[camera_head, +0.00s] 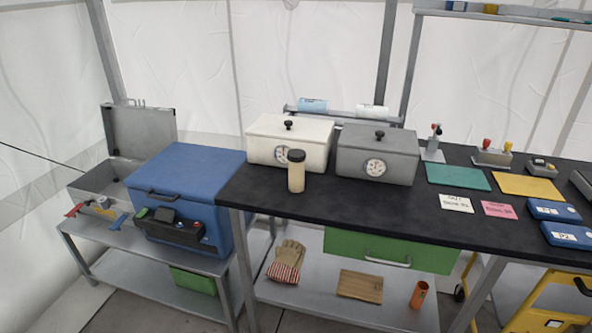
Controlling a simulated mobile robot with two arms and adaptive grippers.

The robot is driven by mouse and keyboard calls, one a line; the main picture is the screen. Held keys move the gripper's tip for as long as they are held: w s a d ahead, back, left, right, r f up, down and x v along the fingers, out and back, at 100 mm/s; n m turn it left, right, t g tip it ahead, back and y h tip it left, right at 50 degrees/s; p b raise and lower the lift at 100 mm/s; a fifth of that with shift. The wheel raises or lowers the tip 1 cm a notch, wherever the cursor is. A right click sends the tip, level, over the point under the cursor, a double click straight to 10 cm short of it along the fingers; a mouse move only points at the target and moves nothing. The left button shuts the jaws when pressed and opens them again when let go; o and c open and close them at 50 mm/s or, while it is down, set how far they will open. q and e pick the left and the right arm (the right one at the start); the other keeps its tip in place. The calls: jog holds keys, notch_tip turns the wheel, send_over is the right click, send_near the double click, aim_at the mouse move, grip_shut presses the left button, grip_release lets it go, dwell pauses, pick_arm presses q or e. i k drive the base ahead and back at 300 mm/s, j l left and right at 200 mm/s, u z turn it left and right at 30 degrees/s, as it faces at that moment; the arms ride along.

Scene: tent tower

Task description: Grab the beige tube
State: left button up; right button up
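A beige tube (296,176) with a dark cap stands upright on the black tabletop (270,196), near its front edge. It stands in front of the right part of a white box (262,140) with a dial and a black knob. A grey box (377,165) of similar shape stands to the right of the tube. Neither of my grippers shows in the head view.
A blue cooler (200,172) stands on a lower bench at the left, beside an open grey case (142,135). Green (458,178) and yellow (528,186) mats and blue devices (553,211) lie on the right. The tabletop left of the tube is clear.

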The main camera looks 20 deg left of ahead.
aim_at(296, 170)
jog(key=i+j+z, duration=0.1)
jog(key=j, duration=0.2)
jog(key=i+j+z, duration=0.1)
jog(key=i+j, duration=0.2)
jog(key=j, duration=0.3)
jog(key=i+j+z, duration=0.15)
jog(key=j, duration=0.15)
